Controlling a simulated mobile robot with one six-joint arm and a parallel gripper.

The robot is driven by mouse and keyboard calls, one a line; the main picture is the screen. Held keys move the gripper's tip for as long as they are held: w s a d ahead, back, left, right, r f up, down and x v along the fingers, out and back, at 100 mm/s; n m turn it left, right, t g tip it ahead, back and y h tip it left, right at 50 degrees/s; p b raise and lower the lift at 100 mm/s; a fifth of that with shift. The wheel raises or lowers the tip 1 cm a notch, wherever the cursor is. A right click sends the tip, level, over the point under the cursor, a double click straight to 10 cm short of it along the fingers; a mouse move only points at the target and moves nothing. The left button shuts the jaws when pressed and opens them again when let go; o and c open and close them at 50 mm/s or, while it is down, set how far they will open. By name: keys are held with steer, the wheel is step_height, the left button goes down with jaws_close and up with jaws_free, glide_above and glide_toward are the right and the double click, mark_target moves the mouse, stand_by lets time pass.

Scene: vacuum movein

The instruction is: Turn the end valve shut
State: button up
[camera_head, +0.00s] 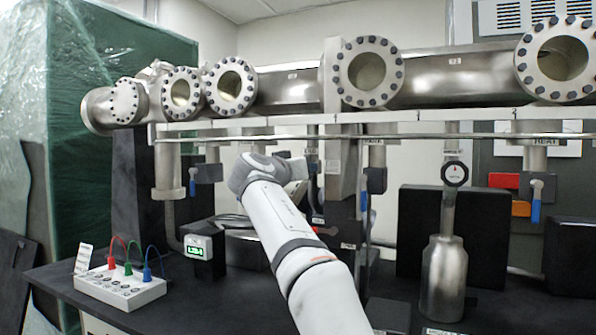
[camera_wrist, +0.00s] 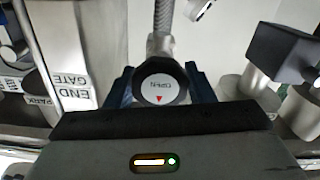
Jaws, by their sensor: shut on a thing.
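The end valve shows in the wrist view as a round dark knob (camera_wrist: 161,84) with a pale face. The face carries the word OPEN, upside down in the picture, and a red arrow pointing to the bottom of the picture. A white END GATE label (camera_wrist: 71,88) is to its left. My gripper (camera_wrist: 163,88) has its blue fingers on either side of the knob and is shut on it. In the head view, my white arm reaches up to the middle under the pipework; the knob and fingertips cannot be made out there.
A steel manifold (camera_head: 290,90) with open flanged ports spans the top. Blue-handled valves (camera_head: 535,187) hang below it. A gauge (camera_head: 455,174) and metal bottle (camera_head: 444,275) stand right of my arm. A white box with coloured leads (camera_head: 120,287) and a green-lit display (camera_head: 197,248) are left.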

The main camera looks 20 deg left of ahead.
steer(key=o, duration=1)
steer(key=shift+c, duration=0.2)
steer(key=s+b, duration=0.3)
steer(key=s, duration=0.4)
steer(key=shift+s+a, duration=0.3)
steer(key=shift+s, duration=0.05)
steer(key=shift+f, duration=0.1)
